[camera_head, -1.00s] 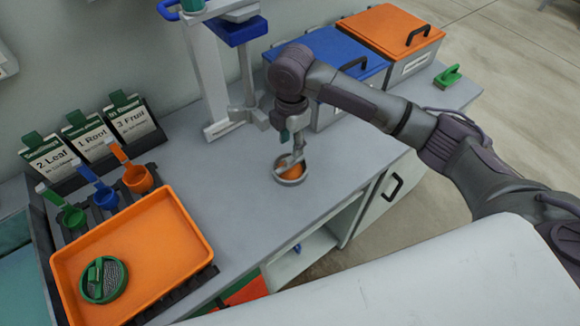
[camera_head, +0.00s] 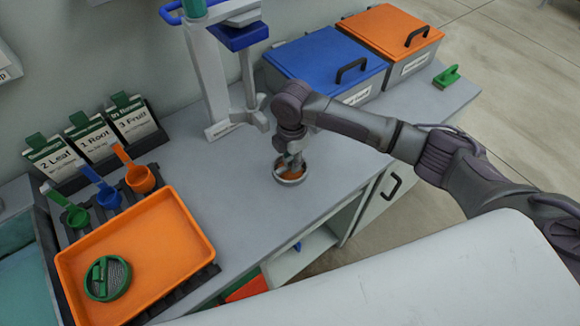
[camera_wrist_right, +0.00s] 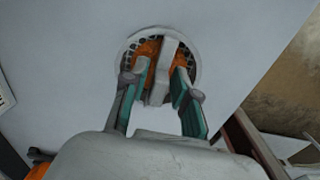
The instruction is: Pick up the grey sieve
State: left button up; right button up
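The grey sieve (camera_head: 291,181) stands on the grey bench top, with something orange inside it. In the right wrist view the sieve (camera_wrist_right: 190,50) shows a round perforated rim and a raised grey handle bar (camera_wrist_right: 164,65). My right gripper (camera_head: 290,160) points down at the sieve from above. In the wrist view its green-padded fingers (camera_wrist_right: 158,78) are open, one on each side of the handle bar, with gaps showing. The fingers hide part of the sieve. My left gripper is not in view.
An orange tray (camera_head: 190,235) holding a green sieve (camera_head: 107,278) lies to the left, with coloured scoops (camera_head: 106,194) behind it. A grey stand (camera_head: 212,85) rises close behind the gripper. Blue (camera_head: 325,65) and orange (camera_head: 390,30) lidded boxes stand at the back right.

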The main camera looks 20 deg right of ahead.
grip_shut()
jog(key=shift+r, duration=0.1)
